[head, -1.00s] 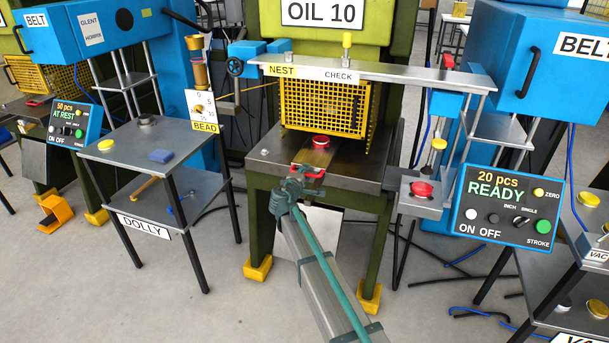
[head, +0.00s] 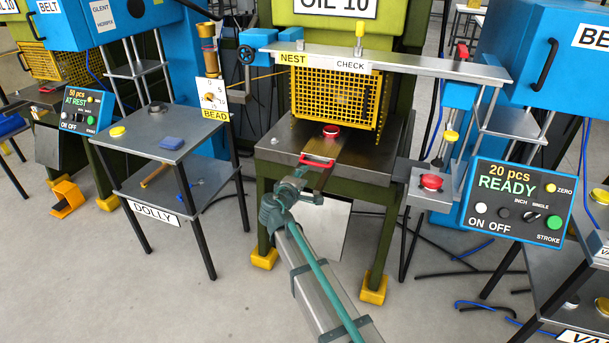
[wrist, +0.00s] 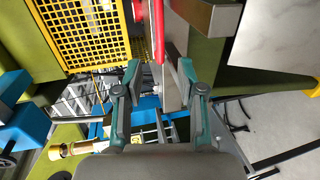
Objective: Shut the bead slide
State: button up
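A flat grey slide (head: 325,150) with a red bar handle (head: 317,162) lies on the press table under the yellow mesh guard, its handle near the table's front edge. No label marks it as the bead slide. A dial plate marked BEAD (head: 213,100) hangs to the left. My gripper (head: 301,184) is just in front of and below the handle. In the wrist view my gripper's fingers (wrist: 159,80) are apart, and the red handle (wrist: 158,30) shows ahead in the gap between them. I cannot tell contact; the fingers do not look closed on it.
The yellow mesh guard (head: 338,98) and the NEST CHECK beam (head: 400,68) stand above the table. A red button box (head: 430,185) is at right. A READY control panel (head: 517,202) stands further right, the dolly (head: 165,135) at left. Floor between is open.

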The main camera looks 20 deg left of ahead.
aim_at(313, 164)
jog(key=shift+a+f, duration=0.1)
jog(key=shift+f, duration=0.05)
jog(key=c, duration=0.4)
jog(key=shift+s+a+f+b, duration=0.1)
jog(key=shift+s+b, duration=0.15)
jog(key=shift+b, duration=0.25)
jog(key=shift+c, duration=1.3)
jog(key=shift+s+a+y+b, duration=0.2)
jog(key=shift+s+y+b, duration=0.1)
jog(key=shift+s+b, duration=0.65)
grip_shut()
jog(key=w+n+b, duration=0.1)
jog(key=w+n, duration=0.2)
jog(key=n, duration=0.3)
jog(key=w+f+n+b, duration=0.1)
jog(key=w+n, duration=0.3)
jog(key=n, duration=0.2)
jog(key=w+n+b, duration=0.1)
jog(key=w+n, duration=0.2)
jog(key=n, duration=0.3)
jog(key=shift+w+d+f, duration=0.2)
jog(key=shift+w+d, duration=0.05)
jog(key=shift+w, duration=0.1)
